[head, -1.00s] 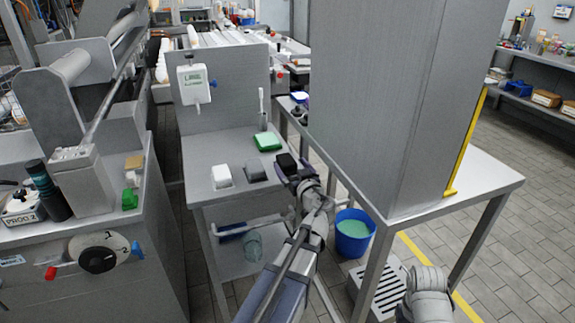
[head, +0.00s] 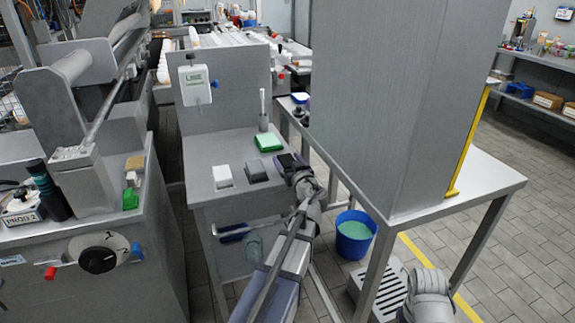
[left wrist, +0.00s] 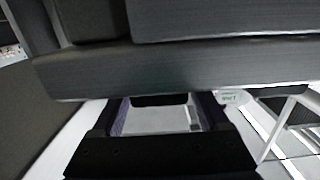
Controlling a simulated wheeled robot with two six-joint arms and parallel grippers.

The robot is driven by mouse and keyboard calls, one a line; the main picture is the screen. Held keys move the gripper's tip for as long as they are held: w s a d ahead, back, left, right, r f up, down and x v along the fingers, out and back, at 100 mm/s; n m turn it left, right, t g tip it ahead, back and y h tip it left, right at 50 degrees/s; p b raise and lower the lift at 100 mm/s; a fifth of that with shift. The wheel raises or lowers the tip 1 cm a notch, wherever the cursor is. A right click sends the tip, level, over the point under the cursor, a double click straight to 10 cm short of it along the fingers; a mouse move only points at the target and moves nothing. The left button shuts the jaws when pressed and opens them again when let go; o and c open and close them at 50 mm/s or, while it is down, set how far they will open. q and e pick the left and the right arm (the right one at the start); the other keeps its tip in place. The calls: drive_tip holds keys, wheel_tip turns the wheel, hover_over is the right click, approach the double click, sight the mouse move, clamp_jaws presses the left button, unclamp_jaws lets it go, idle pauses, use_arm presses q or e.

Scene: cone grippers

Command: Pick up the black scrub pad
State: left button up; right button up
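The black scrub pad (head: 286,159) is at the right side of the small grey table, partly hidden by my left gripper. My left gripper (head: 288,163) reaches it from the front right, its dark purple fingers on either side of the pad. In the left wrist view the fingers (left wrist: 162,110) stand apart with a dark thing, seemingly the pad (left wrist: 160,99), between them. A firm hold on it does not show. My right gripper is out of view; only part of the right arm shows at the lower right.
A tall grey cabinet (head: 400,100) stands close on the right. A blue bucket (head: 354,235) is on the floor.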

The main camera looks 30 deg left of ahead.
use_arm(q)
drive_tip(key=c, duration=1)
wheel_tip(320, 180, up, 26)
drive_tip(key=p, duration=2.5)
drive_tip(key=shift+f+p, duration=0.15)
drive_tip(key=shift+p, duration=0.15)
